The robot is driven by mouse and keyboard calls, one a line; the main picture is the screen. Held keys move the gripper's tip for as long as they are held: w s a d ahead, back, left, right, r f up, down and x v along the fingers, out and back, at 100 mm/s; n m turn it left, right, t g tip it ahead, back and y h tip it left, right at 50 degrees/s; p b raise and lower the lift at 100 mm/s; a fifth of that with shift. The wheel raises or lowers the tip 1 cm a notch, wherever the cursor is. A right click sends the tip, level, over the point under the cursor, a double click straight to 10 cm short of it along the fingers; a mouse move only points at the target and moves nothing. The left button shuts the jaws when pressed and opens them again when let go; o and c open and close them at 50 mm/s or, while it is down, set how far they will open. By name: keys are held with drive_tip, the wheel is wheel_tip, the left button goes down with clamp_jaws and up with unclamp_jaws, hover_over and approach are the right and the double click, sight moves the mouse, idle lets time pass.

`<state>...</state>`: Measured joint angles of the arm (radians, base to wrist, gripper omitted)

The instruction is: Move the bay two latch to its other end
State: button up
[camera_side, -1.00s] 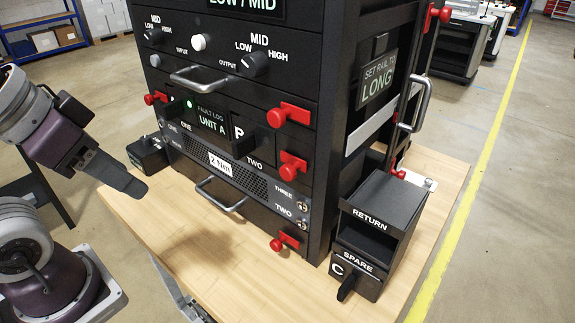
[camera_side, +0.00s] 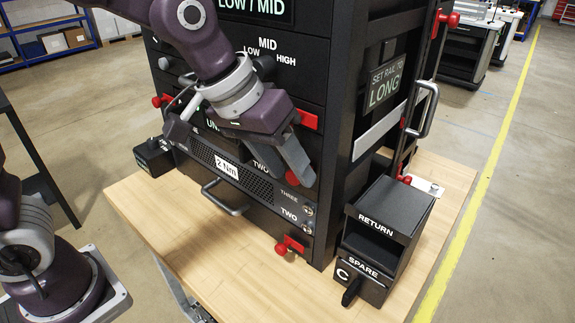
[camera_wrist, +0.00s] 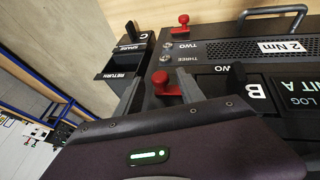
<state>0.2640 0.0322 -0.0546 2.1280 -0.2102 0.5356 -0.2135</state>
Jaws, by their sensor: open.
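The red bay latch (camera_side: 291,178) beside the upper "TWO" label sits at the right edge of the rack front, partly hidden by my gripper in the side view. In the wrist view the same latch (camera_wrist: 163,84) shows between my fingers, with an upside-down "TWO" label (camera_wrist: 228,69) to its right. My gripper (camera_side: 297,174) is open, its fingers pointing down at the latch. In the wrist view my gripper (camera_wrist: 158,80) has one finger on each side of it. I cannot tell whether a finger touches it.
A red latch (camera_side: 307,119) lies above, partly covered by my wrist, and another (camera_side: 288,245) below. A drawer handle (camera_side: 224,198) juts out at lower left. The RETURN bin (camera_side: 381,215) and SPARE block (camera_side: 360,281) stand right of the rack. The front table (camera_side: 215,270) is clear.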

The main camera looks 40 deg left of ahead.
drive_tip(key=shift+f, duration=0.15)
clamp_jaws()
idle(1.4)
